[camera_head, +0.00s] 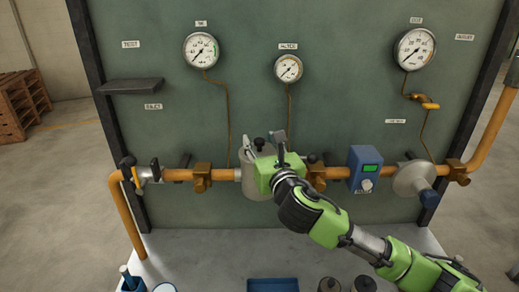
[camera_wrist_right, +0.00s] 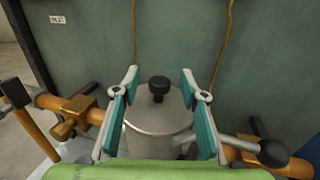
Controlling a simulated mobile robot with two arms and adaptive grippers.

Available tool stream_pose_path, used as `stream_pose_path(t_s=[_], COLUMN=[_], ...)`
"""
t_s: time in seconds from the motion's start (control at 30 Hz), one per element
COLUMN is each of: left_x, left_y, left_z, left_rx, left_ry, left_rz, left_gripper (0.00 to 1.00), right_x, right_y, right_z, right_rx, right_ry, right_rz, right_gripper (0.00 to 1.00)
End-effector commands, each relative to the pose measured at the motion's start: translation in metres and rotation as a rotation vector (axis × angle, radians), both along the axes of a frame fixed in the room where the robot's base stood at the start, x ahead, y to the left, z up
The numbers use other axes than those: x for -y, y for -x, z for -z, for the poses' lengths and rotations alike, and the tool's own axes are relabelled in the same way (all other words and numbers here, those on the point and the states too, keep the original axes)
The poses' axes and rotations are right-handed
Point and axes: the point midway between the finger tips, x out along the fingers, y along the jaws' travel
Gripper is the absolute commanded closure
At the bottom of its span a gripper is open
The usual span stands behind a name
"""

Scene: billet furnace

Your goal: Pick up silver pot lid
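The silver lid (camera_wrist_right: 158,118) is a round metal top with a black knob (camera_wrist_right: 159,87), seated on a silver pot in the pipe line. In the head view the knob (camera_head: 259,144) and part of the silver pot body (camera_head: 252,188) show; my right gripper hides much of the lid. My right gripper (camera_head: 264,147) is over the pot. In the wrist view its teal-padded fingers (camera_wrist_right: 159,76) are spread apart, one on each side of the lid and knob, with nothing gripped. Whether the pads touch the lid's edge I cannot tell. My left gripper is not in view.
A green panel (camera_head: 330,100) with several gauges stands close behind the pot. Orange pipe (camera_head: 222,175) runs to both sides. A blue box (camera_head: 365,168) and a silver disc-shaped part (camera_head: 411,180) are at right. A lever with a black ball (camera_wrist_right: 272,152) sits near the right finger.

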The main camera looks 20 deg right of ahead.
Motion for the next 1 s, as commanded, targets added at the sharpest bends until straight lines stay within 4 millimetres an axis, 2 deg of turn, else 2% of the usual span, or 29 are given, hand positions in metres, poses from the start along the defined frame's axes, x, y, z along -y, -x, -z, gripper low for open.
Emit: stream_pose_path(t_s=[0.13, 0.4, 0.43, 0.57, 1.0], left_x=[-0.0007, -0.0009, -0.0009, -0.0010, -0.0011], left_y=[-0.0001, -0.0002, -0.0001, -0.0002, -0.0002], left_z=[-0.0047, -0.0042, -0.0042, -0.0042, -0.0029], left_rx=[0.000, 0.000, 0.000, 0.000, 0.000], left_ry=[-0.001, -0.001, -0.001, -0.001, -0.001], left_rz=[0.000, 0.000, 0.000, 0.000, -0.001], left_gripper=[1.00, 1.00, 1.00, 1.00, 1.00], right_x=[0.0001, 0.0002, 0.0002, 0.0003, 0.0007], right_y=[-0.0125, -0.0146, -0.0145, -0.0144, -0.0144], right_z=[-0.0013, -0.0001, 0.0000, 0.0000, -0.0045], right_rx=[0.001, 0.001, 0.001, 0.001, 0.005], right_ry=[0.000, 0.000, 0.000, 0.001, 0.001], right_rz=[0.000, -0.001, -0.001, -0.001, 0.000], right_gripper=[0.60, 0.60, 0.66, 0.99, 1.00])
